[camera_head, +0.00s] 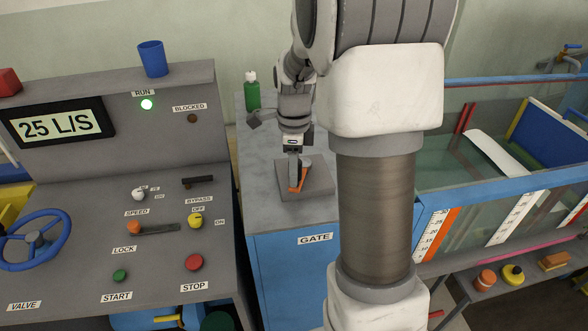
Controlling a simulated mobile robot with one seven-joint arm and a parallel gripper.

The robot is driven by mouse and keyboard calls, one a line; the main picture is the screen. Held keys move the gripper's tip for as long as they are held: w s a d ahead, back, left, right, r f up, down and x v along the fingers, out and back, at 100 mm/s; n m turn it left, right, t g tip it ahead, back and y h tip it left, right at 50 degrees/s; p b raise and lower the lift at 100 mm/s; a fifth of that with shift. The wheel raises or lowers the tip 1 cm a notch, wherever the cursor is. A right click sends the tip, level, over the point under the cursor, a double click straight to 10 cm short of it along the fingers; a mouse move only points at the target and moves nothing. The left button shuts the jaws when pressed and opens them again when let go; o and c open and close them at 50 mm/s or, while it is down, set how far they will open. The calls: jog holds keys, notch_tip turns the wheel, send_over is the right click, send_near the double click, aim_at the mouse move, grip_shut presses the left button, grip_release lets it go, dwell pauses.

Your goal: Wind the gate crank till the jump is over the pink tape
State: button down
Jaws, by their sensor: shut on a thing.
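The gate crank (303,178), with an orange part showing, sits on a grey square plate (322,190) on top of the cabinet marked GATE. My gripper (296,180) points down and is shut on the crank, hiding part of it. The glass flume (470,200) with its blue rail is on the right, partly hidden by my arm. A pink strip (440,265), perhaps the tape, shows low along the flume. I cannot make out the jump in the water.
The control desk on the left has a display (60,124) reading 25 L/S, a lit green RUN lamp (147,104), a blue valve wheel (36,240) and several knobs. A green bottle (252,92) stands behind the crank. A low shelf (515,292) holds small items.

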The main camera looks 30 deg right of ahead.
jog(key=shift+s+d+n, duration=0.1)
jog(key=shift+d+n, duration=0.05)
jog(key=shift+n, duration=0.15)
jog(key=c, duration=0.5)
grip_release()
notch_tip(320, 180, up, 18)
jog(key=shift+f, duration=0.25)
dwell(0.4)
